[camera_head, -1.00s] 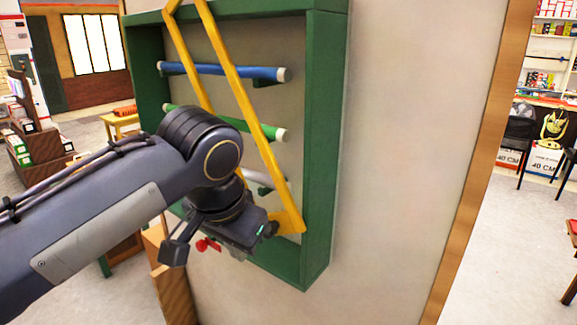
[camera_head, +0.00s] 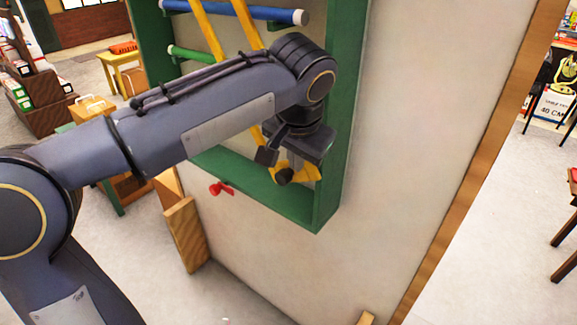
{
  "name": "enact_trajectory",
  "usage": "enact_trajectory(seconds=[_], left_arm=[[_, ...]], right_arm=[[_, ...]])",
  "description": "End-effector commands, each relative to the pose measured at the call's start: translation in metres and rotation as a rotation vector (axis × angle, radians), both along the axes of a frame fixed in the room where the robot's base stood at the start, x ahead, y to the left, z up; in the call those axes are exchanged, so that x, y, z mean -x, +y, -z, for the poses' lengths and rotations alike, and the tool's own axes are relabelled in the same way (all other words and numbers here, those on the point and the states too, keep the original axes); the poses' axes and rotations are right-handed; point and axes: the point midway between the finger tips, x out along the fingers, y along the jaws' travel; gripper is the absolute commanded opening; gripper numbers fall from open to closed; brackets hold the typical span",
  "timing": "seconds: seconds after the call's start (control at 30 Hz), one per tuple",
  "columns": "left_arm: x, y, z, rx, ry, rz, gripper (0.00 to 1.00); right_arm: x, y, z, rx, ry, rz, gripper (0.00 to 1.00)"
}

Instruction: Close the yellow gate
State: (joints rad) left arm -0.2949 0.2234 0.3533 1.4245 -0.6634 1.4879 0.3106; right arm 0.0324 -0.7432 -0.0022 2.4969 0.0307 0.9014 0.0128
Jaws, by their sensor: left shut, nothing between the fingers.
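The yellow gate (camera_head: 246,22) is a bar frame set in a green box frame (camera_head: 330,185) on the wall. Its upper part is cut off by the picture's top edge, and my left arm hides its middle. Its lower right corner (camera_head: 311,173) shows near the box's bottom. My left gripper (camera_head: 285,176) is shut and empty, in front of the gate's lower end. I cannot tell whether it touches the gate. My right gripper is not in view.
Wooden pieces (camera_head: 184,235) stand below left. The wall right of the box is clear.

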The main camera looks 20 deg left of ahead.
Motion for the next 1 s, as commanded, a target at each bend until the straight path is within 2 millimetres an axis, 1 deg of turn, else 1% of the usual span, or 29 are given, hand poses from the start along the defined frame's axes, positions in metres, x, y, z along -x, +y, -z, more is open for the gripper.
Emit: enact_trajectory(seconds=[0.03, 0.2, 0.37, 0.63, 0.77, 0.87, 0.97, 1.0], left_arm=[[-0.001, 0.006, 0.006, 0.0, 0.0, -0.003, 0.0], [-0.004, 0.015, 0.018, 0.001, 0.0, -0.004, 0.0], [-0.005, 0.017, 0.022, 0.002, -0.002, -0.001, 0.0], [-0.005, 0.017, 0.022, 0.001, -0.002, -0.001, 0.0], [-0.007, 0.022, 0.028, -0.011, -0.005, -0.002, 0.0], [-0.01, 0.032, 0.039, -0.038, -0.014, -0.003, 0.0], [-0.017, 0.049, 0.056, -0.082, -0.029, -0.003, 0.0], [-0.019, 0.058, 0.064, -0.105, -0.036, -0.004, 0.0]], right_arm=[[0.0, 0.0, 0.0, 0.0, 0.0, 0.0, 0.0], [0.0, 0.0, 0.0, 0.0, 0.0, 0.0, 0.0], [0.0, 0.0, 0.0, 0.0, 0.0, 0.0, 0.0], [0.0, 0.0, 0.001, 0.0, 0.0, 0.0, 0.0], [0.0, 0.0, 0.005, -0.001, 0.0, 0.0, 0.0], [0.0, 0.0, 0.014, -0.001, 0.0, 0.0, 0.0], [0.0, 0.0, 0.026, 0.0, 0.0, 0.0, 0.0], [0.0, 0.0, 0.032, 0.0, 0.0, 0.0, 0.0]])
